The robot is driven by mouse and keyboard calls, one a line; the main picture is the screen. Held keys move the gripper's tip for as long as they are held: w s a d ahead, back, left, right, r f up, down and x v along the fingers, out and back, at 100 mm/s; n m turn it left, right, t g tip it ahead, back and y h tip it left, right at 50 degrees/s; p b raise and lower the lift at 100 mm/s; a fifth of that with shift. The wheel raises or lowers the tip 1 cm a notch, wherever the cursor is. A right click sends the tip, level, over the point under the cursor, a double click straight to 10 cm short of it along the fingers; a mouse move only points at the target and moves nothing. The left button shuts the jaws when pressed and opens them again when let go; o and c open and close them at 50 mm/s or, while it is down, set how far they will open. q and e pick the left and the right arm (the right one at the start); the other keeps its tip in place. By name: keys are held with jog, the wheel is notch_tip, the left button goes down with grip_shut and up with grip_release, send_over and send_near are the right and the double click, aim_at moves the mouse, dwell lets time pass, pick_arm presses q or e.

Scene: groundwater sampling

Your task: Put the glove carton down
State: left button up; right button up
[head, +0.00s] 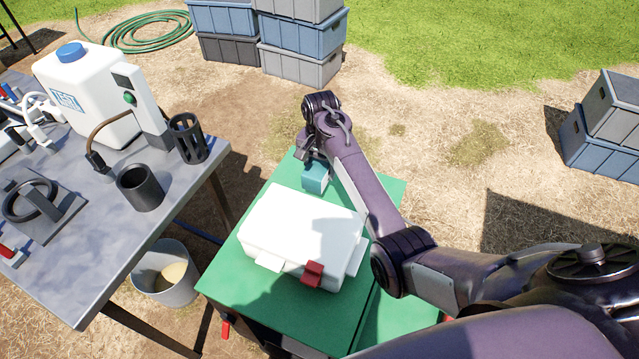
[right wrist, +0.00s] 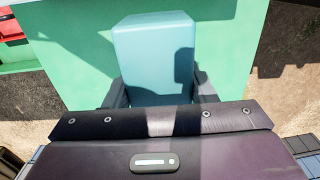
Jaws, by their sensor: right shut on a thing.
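The glove carton is a teal box (head: 315,178), seen in the head view over the far part of the green top (head: 290,325), just behind the white case. My right gripper (head: 312,163) is shut on the carton from above. In the right wrist view the carton (right wrist: 153,50) sits between the two dark fingers, with green surface around it. I cannot tell whether its underside touches the green top. My left gripper is not in view.
A white case (head: 305,228) with a red latch fills the middle of the green top. At left, a metal table (head: 95,245) holds a white jug (head: 88,95), a black cup (head: 140,188) and a slotted black holder (head: 188,138). A bucket (head: 165,272) stands between them.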

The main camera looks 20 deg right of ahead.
notch_tip(320, 180, down, 3)
jog(key=shift+f, duration=0.2)
notch_tip(320, 180, down, 3)
jog(key=shift+f, duration=0.35)
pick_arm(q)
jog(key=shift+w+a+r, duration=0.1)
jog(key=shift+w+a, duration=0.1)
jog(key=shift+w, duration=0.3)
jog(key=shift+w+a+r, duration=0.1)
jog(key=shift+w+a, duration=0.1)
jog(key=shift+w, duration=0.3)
pick_arm(e)
jog(key=shift+f, duration=0.1)
jog(key=o, duration=1)
